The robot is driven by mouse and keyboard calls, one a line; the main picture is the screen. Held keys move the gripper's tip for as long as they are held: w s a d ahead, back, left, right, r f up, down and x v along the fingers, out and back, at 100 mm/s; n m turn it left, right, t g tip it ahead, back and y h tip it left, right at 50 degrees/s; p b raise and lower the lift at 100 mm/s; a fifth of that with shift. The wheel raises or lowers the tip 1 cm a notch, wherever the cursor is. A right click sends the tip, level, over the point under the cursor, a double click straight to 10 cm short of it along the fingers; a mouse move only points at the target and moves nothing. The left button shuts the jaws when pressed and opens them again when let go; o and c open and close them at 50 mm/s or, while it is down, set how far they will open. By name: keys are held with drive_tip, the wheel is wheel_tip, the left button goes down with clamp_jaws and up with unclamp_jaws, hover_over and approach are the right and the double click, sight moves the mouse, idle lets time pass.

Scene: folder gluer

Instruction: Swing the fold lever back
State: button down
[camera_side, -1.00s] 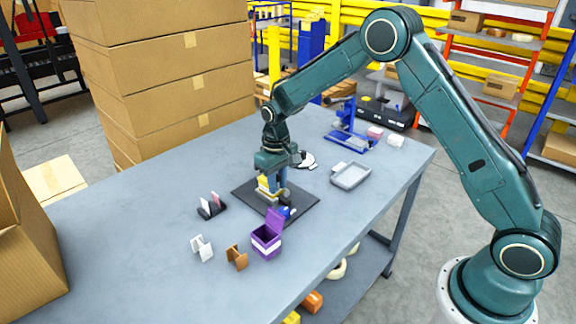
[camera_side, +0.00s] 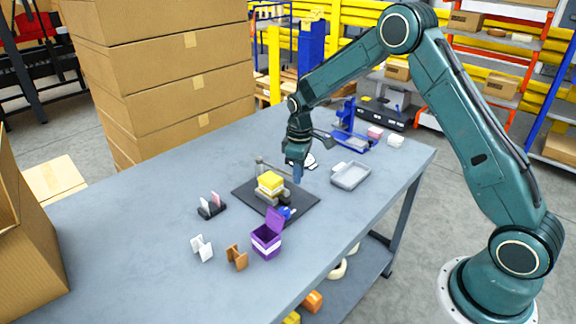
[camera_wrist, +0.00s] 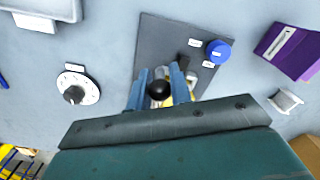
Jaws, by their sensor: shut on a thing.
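My gripper (camera_side: 297,177) is at the right back edge of the dark base plate (camera_side: 302,199) of the folder gluer. Its blue fingers are closed around the black ball knob (camera_wrist: 159,90) of the fold lever, seen in the wrist view. The lever's thin grey bar (camera_side: 275,167) runs from a post at the back left of the plate towards my fingers. A yellow block (camera_side: 270,183) sits on the grey fixture in the middle of the plate, apart from my gripper. In the wrist view my fingers and the knob hide most of it.
A blue button (camera_side: 286,213) is at the plate's front, beside an open purple box (camera_side: 266,240). A grey tray (camera_side: 351,175) lies right of the plate. A white dial (camera_wrist: 76,90) and a blue press (camera_side: 352,134) stand farther back.

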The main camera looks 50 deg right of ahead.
drive_tip(key=w+d+n, duration=0.2)
drive_tip(key=d+n, duration=0.4)
drive_tip(key=d, duration=0.1)
drive_tip(key=shift+w+d, duration=0.2)
drive_tip(key=shift+w, duration=0.2)
drive_tip(key=c, duration=1.3)
unclamp_jaws()
wheel_tip(320, 180, up, 14)
drive_tip(key=shift+f, duration=0.1)
